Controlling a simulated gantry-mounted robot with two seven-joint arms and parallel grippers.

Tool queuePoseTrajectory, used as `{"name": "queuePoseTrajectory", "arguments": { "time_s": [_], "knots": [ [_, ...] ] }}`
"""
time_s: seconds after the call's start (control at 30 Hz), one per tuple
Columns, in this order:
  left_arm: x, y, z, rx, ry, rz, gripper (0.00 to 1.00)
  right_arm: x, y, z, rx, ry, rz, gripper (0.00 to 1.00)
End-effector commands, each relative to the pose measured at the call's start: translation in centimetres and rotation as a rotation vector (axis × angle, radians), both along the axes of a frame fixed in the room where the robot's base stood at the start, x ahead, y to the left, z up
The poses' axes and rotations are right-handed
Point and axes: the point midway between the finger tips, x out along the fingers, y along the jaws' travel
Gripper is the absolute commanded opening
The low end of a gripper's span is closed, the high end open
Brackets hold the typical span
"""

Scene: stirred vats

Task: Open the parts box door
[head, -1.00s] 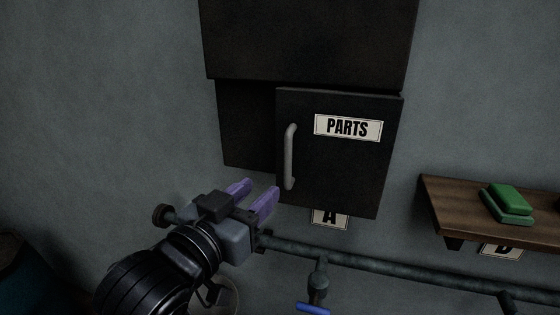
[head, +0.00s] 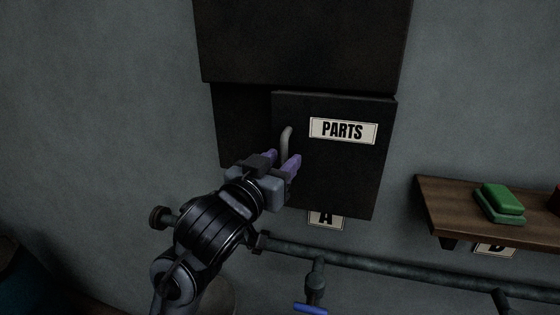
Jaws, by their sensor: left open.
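The dark parts box is on the wall in the head view, with its door (head: 345,170) carrying a white PARTS label (head: 342,130). The door stands slightly proud of the box body (head: 240,120), which shows to its left. A grey vertical handle (head: 286,139) is at the door's left side; its lower part is hidden behind my gripper. My left gripper (head: 284,160) is open, its purple fingers pointing up at the handle's lower part. I cannot tell whether the fingers touch the handle or stand around it. My right gripper is not in view.
A pipe (head: 380,267) with a blue-handled valve (head: 312,308) runs along the wall below the box. A wooden shelf (head: 455,212) at the right holds a green block (head: 503,199). The wall left of the box is clear.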

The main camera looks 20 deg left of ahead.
Motion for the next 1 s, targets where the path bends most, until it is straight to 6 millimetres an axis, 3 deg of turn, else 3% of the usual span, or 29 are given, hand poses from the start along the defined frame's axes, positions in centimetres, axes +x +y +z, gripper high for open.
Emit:
{"name": "queuePoseTrajectory", "arguments": {
  "time_s": [0.27,0.57,1.0],
  "knots": [
    [0.12,0.0,0.0,-0.001,-0.001,0.0,0.42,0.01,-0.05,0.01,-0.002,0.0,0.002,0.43],
    [0.11,0.0,-0.01,-0.001,0.0,0.0,0.0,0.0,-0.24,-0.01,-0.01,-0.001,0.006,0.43],
    [0.12,-0.1,-0.05,0.0,-0.001,0.004,0.0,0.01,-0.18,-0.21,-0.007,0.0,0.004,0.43]
  ]
}}
